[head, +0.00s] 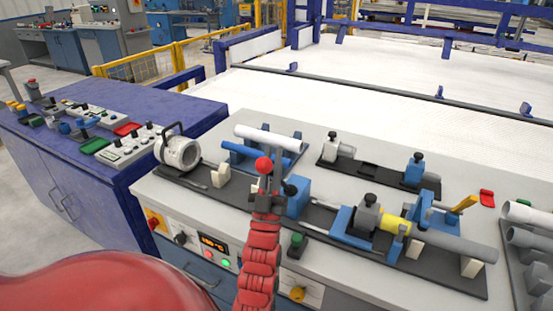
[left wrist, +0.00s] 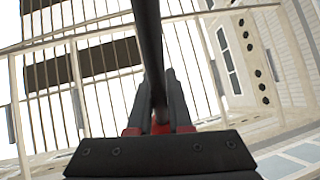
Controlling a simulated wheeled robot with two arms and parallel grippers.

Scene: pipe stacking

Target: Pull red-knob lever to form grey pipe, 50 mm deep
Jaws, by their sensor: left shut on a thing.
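The lever's round red knob (head: 263,165) shows in the head view, standing above the middle of the forming bench. My left gripper (head: 268,190) is just below the knob and is shut on the lever. In the left wrist view the dark lever rod (left wrist: 148,45) runs between my left gripper's fingers (left wrist: 160,112). The grey pipe (head: 450,244) lies along the front right of the bench, with its left end in the yellow collar (head: 395,225) beside a blue clamp (head: 352,222). The lever's base is hidden behind my left gripper. My right gripper is in neither view.
A light pipe (head: 266,137) rests on a blue cradle behind the lever. A heater-like cylinder (head: 179,152) stands left. More grey pipes (head: 528,214) lie in a rack at far right. A control panel (head: 211,244) with a lit display is on the bench front.

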